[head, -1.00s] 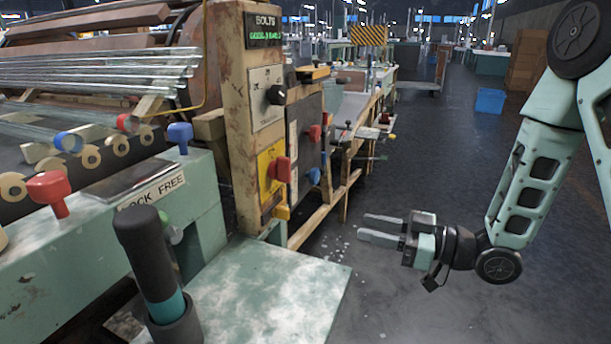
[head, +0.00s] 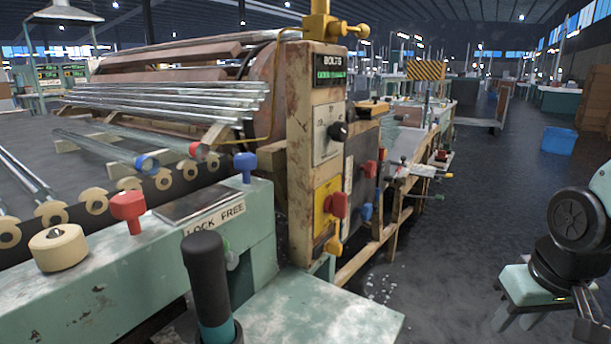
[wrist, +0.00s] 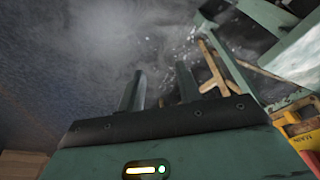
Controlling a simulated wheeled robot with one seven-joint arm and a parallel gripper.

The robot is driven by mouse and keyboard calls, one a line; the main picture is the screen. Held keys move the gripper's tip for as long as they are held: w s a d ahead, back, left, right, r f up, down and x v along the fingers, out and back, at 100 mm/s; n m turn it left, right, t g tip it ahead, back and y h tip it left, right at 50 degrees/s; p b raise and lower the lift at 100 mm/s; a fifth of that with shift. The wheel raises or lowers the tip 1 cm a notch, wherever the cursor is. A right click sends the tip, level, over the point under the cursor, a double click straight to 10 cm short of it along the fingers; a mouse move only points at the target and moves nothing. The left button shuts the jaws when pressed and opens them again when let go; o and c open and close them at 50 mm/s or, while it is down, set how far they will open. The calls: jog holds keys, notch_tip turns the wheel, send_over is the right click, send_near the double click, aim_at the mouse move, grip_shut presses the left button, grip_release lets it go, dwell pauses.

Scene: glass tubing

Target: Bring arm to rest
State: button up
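My gripper (wrist: 160,70) shows in the wrist view with its two grey fingers apart and nothing between them. Beyond the fingers is dark floor with scattered pale bits. In the head view my arm is folded at the lower right edge, clear of the machine.
The tubing machine's panel post (head: 315,150) stands at centre, with a red knob (head: 338,204) on it. Glass tubes (head: 170,95) lie on the rack at left. A green bench top (head: 320,315) is in front. A blue bin (head: 558,140) stands on open floor at right.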

jog(key=s+a+r+n+g, duration=0.15)
jog(key=s+a+n, duration=0.25)
jog(key=s+a, duration=0.4)
jog(key=s+a+r+n+g, duration=0.15)
jog(key=s+a+n, duration=0.35)
jog(key=a, duration=0.6)
notch_tip(320, 180, up, 25)
jog(key=m+p, duration=0.1)
jog(key=p, duration=2.4)
jog(key=shift+s+d+y+p, duration=0.2)
jog(key=shift+d+y+p, duration=0.1)
jog(key=shift+d+p, duration=0.1)
